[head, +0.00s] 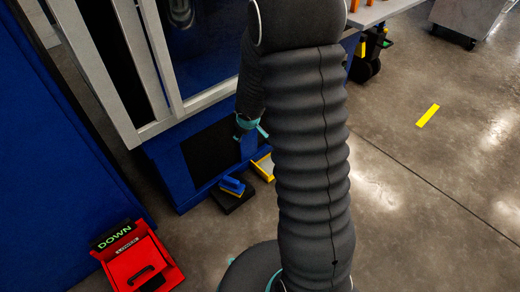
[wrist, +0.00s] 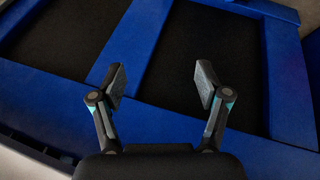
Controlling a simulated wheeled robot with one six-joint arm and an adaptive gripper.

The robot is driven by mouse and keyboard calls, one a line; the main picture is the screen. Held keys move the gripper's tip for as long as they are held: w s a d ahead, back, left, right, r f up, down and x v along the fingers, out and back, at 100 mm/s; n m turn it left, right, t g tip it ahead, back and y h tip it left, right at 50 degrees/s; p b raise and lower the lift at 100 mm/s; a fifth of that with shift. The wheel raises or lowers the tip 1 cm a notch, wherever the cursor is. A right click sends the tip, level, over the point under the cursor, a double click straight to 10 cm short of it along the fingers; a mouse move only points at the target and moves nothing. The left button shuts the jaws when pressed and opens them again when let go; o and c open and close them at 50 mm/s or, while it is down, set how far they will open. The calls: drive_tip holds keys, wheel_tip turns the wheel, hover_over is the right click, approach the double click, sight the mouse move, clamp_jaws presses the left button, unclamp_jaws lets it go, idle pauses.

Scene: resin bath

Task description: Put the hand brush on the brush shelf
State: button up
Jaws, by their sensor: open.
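In the head view, a small blue hand brush (head: 232,185) with yellow below its blue top rests on a low black base (head: 238,203) by the foot of the blue machine. A yellow-edged, pale tray (head: 264,168) is just right of it, partly hidden by my arm. I cannot tell which piece is the brush shelf. My gripper (head: 249,126) is above the brush, near the machine's front. In the wrist view my gripper (wrist: 161,85) is open, with nothing between its fingers. The brush does not show in that view.
The blue machine (head: 165,163) with black panels stands close to my gripper; its blue frame (wrist: 172,121) fills much of the wrist view. A red box (head: 145,265) with a "DOWN" sign (head: 114,236) is at the lower left. Open concrete floor lies right.

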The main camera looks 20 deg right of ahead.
drive_tip(key=s+r+m+h, duration=0.1)
drive_tip(key=s+r+m, duration=0.1)
drive_tip(key=s+r, duration=0.55)
drive_tip(key=s+r+m+h, duration=0.15)
drive_tip(key=s+r, duration=0.25)
drive_tip(key=r, duration=0.6)
drive_tip(key=s+a+r+m+y, duration=0.1)
drive_tip(key=s+a+r+y, duration=0.1)
drive_tip(key=s, duration=0.7)
drive_tip(key=s+a+r+m+y, duration=0.1)
drive_tip(key=s+a+r, duration=0.4)
drive_tip(key=s, duration=0.3)
drive_tip(key=shift+s+a+y, duration=0.25)
drive_tip(key=shift+s+y, duration=0.1)
drive_tip(key=shift+s, duration=0.05)
